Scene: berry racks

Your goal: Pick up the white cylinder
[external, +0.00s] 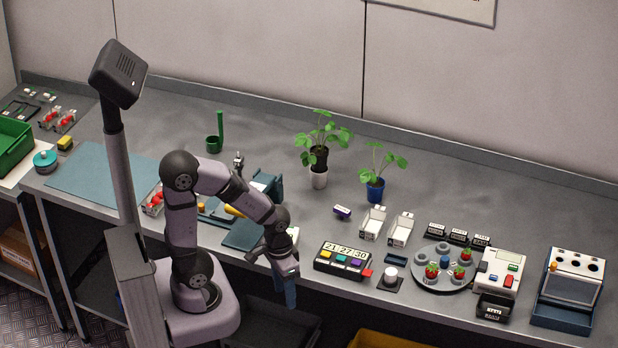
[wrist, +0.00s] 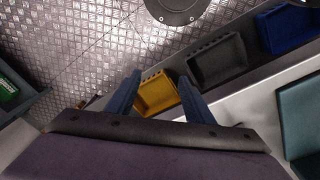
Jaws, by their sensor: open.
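A short white cylinder (external: 391,273) stands upright on a small dark square base near the front edge of the bench, between the timer box and the round rack. My gripper (external: 290,296) points down by the front edge of the bench, well to the left of the cylinder. In the wrist view my gripper (wrist: 160,84) has its two blue fingers apart with nothing between them. The cylinder is not in the wrist view.
A box with numbers (external: 343,260) stands between my gripper and the cylinder. A round rack (external: 435,288) with red berries is just right of the cylinder. Potted plants (external: 375,190) stand behind. The wrist view shows floor and yellow (wrist: 156,94), grey and blue bins.

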